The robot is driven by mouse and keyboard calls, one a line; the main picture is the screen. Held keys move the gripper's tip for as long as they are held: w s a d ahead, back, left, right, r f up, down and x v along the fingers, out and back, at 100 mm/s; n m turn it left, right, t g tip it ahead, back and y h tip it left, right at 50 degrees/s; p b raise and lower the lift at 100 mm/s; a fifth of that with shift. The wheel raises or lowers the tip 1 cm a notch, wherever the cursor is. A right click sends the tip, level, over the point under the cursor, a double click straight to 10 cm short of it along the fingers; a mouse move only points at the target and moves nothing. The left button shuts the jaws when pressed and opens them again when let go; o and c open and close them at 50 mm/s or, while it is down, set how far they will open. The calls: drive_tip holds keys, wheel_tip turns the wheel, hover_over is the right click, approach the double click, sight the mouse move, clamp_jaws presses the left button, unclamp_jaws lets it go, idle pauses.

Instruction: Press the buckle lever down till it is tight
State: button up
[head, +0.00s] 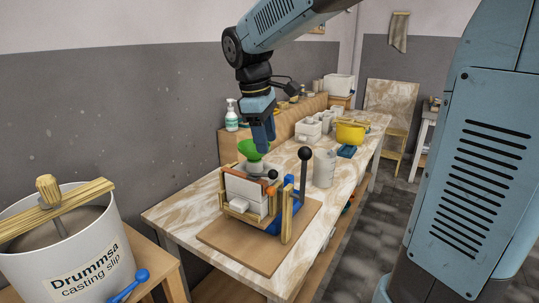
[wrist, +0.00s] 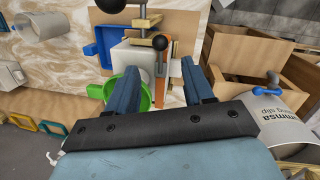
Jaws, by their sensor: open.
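A wood-framed clamp holds a white mould block (head: 247,190) on a brown board (head: 225,238). A lever with a black ball knob (head: 305,153) stands roughly upright at the clamp's right side; I take it as the buckle lever. A smaller black knob (head: 272,174) sits near the mould's top. Both views show a green funnel-like piece (head: 250,150) (wrist: 137,98) close to my gripper. My gripper (head: 264,148) (wrist: 161,88) points down above the clamp, its fingers apart and nothing held. It is left of the tall lever knob in the head view, apart from it.
A blue part (head: 289,214) lies at the clamp's right side. A white jug (head: 324,168) stands behind it on the marbled table (head: 175,212). A yellow pot (head: 350,132) and white containers are further back. A slip bucket (head: 65,255) stands at the left front.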

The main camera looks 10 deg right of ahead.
drive_tip(key=shift+a+r, duration=0.25)
drive_tip(key=shift+r, duration=0.95)
drive_tip(key=shift+c, duration=0.3)
